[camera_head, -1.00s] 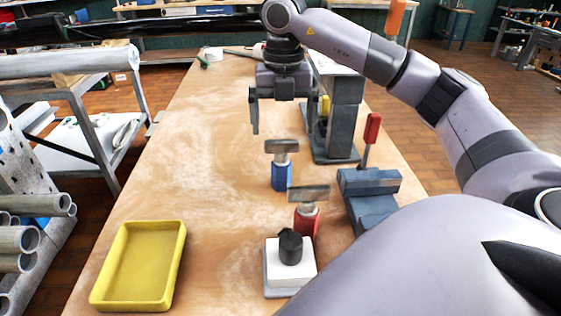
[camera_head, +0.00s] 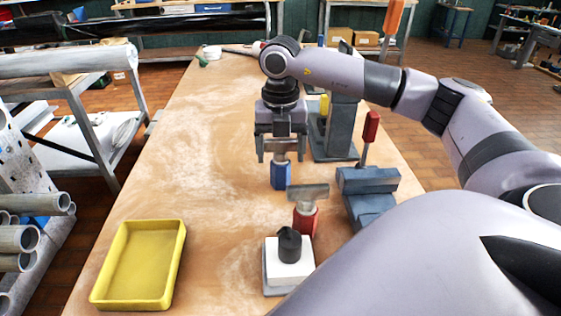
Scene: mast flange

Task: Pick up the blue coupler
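The blue coupler (camera_head: 281,177) stands upright on the wooden workbench, with a grey metal top that is partly hidden by my gripper. My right gripper (camera_head: 281,157) points down directly over it, its two fingers apart on either side of the coupler's grey top. I cannot tell whether the fingers touch it. The blue lower part shows below the fingers. My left gripper is not in view.
A blue-grey vise (camera_head: 368,190) is at the right. A yellow tray (camera_head: 140,264) lies front left. The bench's left middle is clear.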

